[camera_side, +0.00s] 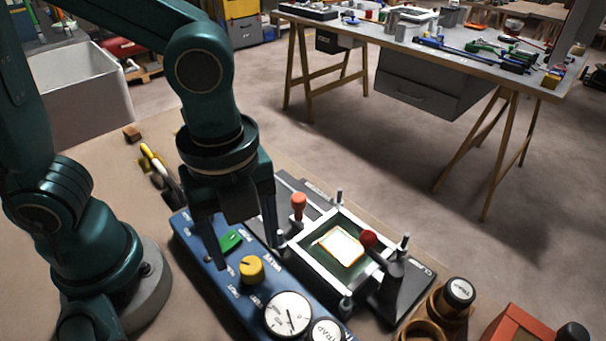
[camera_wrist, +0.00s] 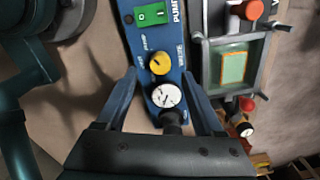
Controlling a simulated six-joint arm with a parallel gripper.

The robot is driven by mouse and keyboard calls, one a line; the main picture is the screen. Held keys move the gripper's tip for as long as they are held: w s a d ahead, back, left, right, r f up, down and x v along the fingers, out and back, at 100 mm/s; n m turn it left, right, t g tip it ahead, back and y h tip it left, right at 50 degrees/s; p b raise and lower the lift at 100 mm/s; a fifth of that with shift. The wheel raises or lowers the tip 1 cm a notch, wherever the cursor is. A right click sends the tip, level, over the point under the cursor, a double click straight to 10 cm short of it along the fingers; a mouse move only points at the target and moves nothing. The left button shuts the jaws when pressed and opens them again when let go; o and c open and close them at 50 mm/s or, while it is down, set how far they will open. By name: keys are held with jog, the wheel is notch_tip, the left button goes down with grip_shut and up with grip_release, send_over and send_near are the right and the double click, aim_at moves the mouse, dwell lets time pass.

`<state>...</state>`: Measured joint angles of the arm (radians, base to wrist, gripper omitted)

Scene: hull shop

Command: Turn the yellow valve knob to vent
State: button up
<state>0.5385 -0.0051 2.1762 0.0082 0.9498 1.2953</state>
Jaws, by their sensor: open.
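The yellow valve knob (camera_side: 251,269) sits on a blue control panel (camera_side: 205,262), between a green switch (camera_side: 230,241) and a round white gauge (camera_side: 289,314). In the wrist view the knob (camera_wrist: 160,64) has a small dark mark on top; the small labels around it are too blurred to read surely. My gripper (camera_side: 246,256) points down over the panel with its fingers apart and nothing held. In the wrist view my gripper's fingertips (camera_wrist: 159,73) lie to either side of the knob's near edge. I cannot tell their exact height above it.
Right of the panel stands a clamped frame (camera_side: 311,262) with a pale square piece (camera_side: 341,247) inside and red-knobbed handles (camera_side: 368,239). A trap jar (camera_side: 458,292) and an orange box (camera_side: 523,328) stand at the front right. Bare bench lies left of the panel.

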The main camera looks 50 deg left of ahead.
aim_at(250, 265)
jog(key=shift+f, duration=2.35)
jog(key=shift+c, duration=0.3)
grip_shut()
